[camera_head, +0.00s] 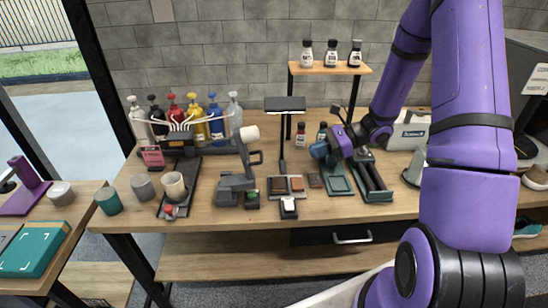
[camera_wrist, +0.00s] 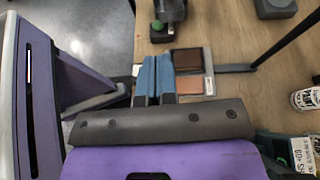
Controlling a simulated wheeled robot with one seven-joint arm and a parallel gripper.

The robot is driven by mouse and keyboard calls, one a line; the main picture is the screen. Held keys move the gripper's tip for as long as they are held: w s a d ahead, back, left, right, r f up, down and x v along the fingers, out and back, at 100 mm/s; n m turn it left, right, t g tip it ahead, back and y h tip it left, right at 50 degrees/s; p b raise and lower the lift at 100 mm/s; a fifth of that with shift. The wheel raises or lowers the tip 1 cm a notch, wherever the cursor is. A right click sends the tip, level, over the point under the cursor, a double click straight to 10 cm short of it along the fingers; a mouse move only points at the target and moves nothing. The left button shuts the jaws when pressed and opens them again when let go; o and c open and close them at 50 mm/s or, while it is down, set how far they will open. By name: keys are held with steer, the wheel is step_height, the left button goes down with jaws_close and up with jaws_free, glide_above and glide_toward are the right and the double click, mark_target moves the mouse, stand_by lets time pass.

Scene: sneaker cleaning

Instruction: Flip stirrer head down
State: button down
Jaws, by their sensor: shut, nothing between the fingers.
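The device I take to be the stirrer is dark grey, with a blocky base (camera_head: 236,185) and a green button, left of the table's middle. Its head (camera_head: 243,150) is tilted up, with a cream round end at the top and a handle loop at its right. In the wrist view only a part of the stirrer (camera_wrist: 172,10) with the green button shows at the top edge. My gripper (camera_head: 317,151) is right of the stirrer, above the table and apart from it. Its blue fingers (camera_wrist: 154,62) are together and empty.
A lamp-like stand (camera_head: 283,145) with brown and orange pads at its foot (camera_head: 287,184) stands between stirrer and gripper. Left of the stirrer are a cup (camera_head: 175,185) and several pump bottles with tubes. A teal tray (camera_head: 338,180) lies below my gripper.

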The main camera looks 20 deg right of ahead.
steer(key=shift+w+d+f+m, duration=0.15)
steer(key=shift+d+f+m, duration=0.15)
steer(key=shift+f, duration=0.1)
steer(key=shift+a, duration=0.1)
steer(key=a+r+x, duration=0.1)
steer(key=r+x, duration=0.1)
steer(key=x, duration=1)
steer(key=shift+w+a+r, duration=0.25)
steer(key=shift+w+a, duration=0.1)
steer(key=shift+a+r, duration=0.1)
steer(key=shift+r, duration=0.05)
